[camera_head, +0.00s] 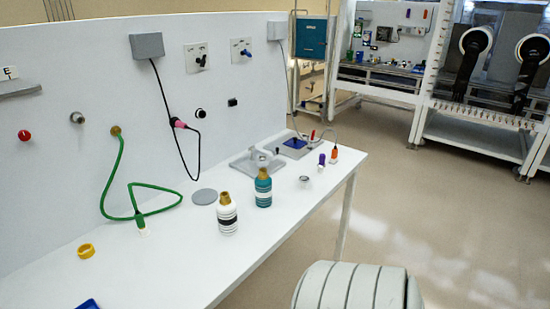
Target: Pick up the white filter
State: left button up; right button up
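A white canister (227,217) with black bands and a brass-coloured neck stands upright on the white bench; it looks like the white filter. A teal canister (263,189) of similar shape, with a white band, stands behind it to the right, with a narrow gap in the picture. Neither of my grippers shows in this view.
The white bench (180,270) runs along a panel wall. A green hose (155,187), a yellow ring (86,251), a grey disc (205,196) and a small metal cap (305,181) lie around the canisters. Open floor (395,210) lies to the right.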

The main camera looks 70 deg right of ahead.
aim_at(226, 207)
jog(key=z, duration=1.7)
